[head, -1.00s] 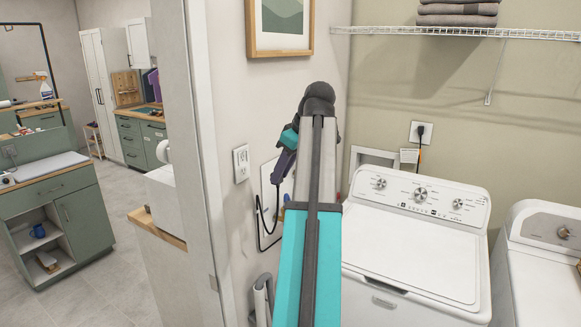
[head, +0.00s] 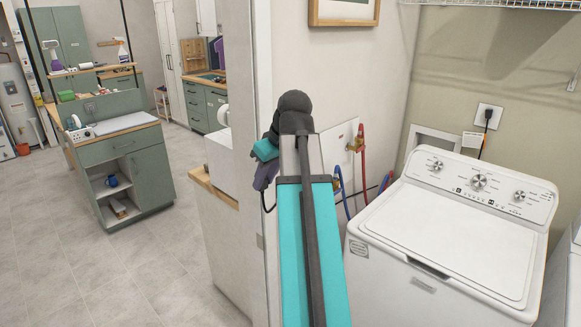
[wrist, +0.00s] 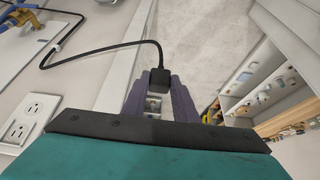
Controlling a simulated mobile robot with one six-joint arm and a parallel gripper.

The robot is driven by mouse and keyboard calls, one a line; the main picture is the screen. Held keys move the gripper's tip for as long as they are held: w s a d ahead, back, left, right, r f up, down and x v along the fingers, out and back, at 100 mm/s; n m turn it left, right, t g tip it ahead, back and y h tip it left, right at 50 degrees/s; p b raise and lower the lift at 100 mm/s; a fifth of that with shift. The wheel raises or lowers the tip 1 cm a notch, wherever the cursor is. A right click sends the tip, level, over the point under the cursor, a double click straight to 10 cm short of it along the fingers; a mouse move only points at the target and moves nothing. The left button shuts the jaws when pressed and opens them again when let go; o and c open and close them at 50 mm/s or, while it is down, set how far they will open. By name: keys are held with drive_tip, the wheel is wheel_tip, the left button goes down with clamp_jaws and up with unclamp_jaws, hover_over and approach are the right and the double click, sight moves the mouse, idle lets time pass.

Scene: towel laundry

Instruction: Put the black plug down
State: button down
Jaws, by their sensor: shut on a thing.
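My gripper (wrist: 160,98) is shut on the black plug (wrist: 157,79), which sits between its purple fingers in the wrist view. The plug is held in the air, clear of the wall outlet. Its black cable (wrist: 105,49) loops up and off to the left along the wall. In the head view my gripper (head: 263,174) is beside the wall edge, mostly behind my arm. The plug itself is hidden there, with a bit of cable below the fingers.
A white wall outlet (wrist: 31,118) is left of my gripper. A washer (head: 450,235) stands right, with red and blue hoses (head: 361,150) beside it. Another black plug (head: 488,115) is in the back wall outlet. A green cabinet (head: 120,175) stands left across open floor.

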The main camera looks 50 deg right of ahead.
drive_tip(key=w+a+f+b, duration=0.1)
drive_tip(key=w+a+f, duration=0.3)
drive_tip(key=a, duration=0.4)
drive_tip(key=w+a+f, duration=0.3)
drive_tip(key=w+a, duration=0.2)
drive_tip(key=a, duration=0.4)
drive_tip(key=w+a+f+b, duration=0.1)
drive_tip(key=w+a+f, duration=0.3)
drive_tip(key=a, duration=0.4)
drive_tip(key=w+a+f+b, duration=0.4)
drive_tip(key=a+f+b, duration=0.2)
drive_tip(key=a+f, duration=0.4)
drive_tip(key=shift+w+b, duration=0.3)
drive_tip(key=shift+s, duration=0.15)
